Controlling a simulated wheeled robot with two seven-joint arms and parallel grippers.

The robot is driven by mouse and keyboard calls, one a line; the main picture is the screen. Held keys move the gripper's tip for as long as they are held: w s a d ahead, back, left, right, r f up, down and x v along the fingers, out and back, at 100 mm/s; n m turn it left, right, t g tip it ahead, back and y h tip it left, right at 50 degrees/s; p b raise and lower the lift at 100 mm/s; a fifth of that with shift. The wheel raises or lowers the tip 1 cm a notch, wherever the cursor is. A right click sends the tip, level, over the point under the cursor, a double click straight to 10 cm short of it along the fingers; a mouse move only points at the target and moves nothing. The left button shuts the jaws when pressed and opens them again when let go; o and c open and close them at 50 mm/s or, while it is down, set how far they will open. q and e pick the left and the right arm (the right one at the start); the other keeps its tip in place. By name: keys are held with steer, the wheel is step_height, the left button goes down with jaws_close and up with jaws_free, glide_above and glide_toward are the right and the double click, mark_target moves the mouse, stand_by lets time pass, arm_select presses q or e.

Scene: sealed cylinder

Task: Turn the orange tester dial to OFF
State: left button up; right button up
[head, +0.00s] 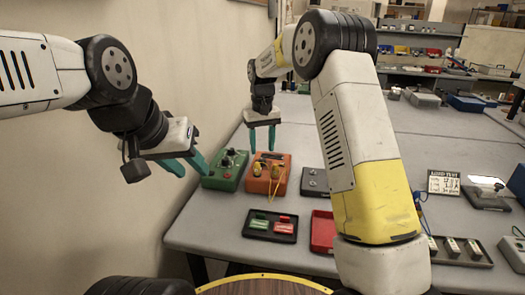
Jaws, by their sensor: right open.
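The orange tester (286,173) is a box on the grey table, with two yellow pieces on its face and a dark strip near its back edge. The dial and its setting are too small to tell. My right gripper (262,150) is open and empty, fingers pointing down at the tester's back edge. I cannot tell whether it touches the tester. My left gripper (186,168) is open and empty, left of the green tester (225,172), a box with dark knobs that stands beside the orange one.
A black tray (249,233) with green and red pieces lies in front of the testers. A wall runs along the left.

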mark_target(263, 160)
step_height(263, 160, up, 3)
steer(key=shift+r, duration=0.2)
steer(key=shift+s+d+r, duration=0.1)
steer(key=shift+d+r, duration=0.05)
steer(key=shift+r, duration=0.1)
steer(key=s+d+r+m+t+y, duration=0.1)
steer(key=s+d+r+t+y, duration=0.15)
steer(key=s+d+r, duration=0.8)
steer(key=s+d+m+t, duration=0.1)
steer(key=s+t, duration=0.1)
steer(key=s, duration=0.9)
steer(key=s+d+f+m+t, duration=0.1)
steer(key=s+d, duration=0.1)
steer(key=s, duration=0.9)
steer(key=shift+s+d+t, duration=0.25)
steer(key=shift+t, duration=0.1)
